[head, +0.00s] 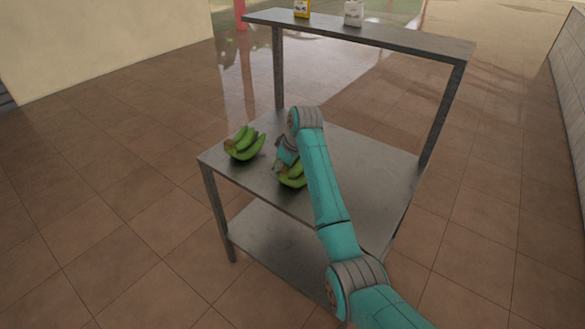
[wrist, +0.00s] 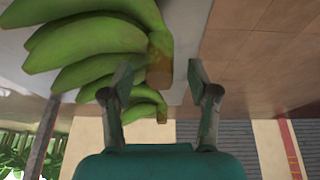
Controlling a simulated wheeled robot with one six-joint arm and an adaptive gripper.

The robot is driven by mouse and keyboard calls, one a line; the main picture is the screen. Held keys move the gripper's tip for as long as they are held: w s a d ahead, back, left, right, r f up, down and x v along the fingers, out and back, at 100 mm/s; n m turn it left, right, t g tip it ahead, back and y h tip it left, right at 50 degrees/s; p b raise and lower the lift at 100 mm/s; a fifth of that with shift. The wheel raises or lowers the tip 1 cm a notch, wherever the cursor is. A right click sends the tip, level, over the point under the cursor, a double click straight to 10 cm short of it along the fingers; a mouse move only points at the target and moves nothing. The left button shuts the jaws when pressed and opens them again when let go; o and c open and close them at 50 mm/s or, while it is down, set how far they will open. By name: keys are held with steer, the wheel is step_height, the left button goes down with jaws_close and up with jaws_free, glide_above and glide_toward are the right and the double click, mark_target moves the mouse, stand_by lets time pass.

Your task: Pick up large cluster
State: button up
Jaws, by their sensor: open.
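Two green banana clusters lie on the metal table. One cluster (head: 244,144) is at the table's left in the head view, fully visible. The other cluster (head: 293,180) is to its right, partly hidden by my arm. In the wrist view a near cluster (wrist: 95,42) fills the upper left, its brown stem (wrist: 160,58) lined up with the gap between my fingertips. A second cluster (wrist: 137,104) shows beyond it, partly behind the left finger. My gripper (wrist: 160,78) is open, with nothing clamped. Which cluster is larger is hard to tell.
The metal table (head: 375,175) has bare room right of my arm. A lower shelf (head: 265,245) is below. Tiled floor surrounds it.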

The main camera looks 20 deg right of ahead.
steer(key=shift+f, duration=0.15)
jaws_close()
steer(key=shift+w+r, duration=0.1)
steer(key=shift+r, duration=0.1)
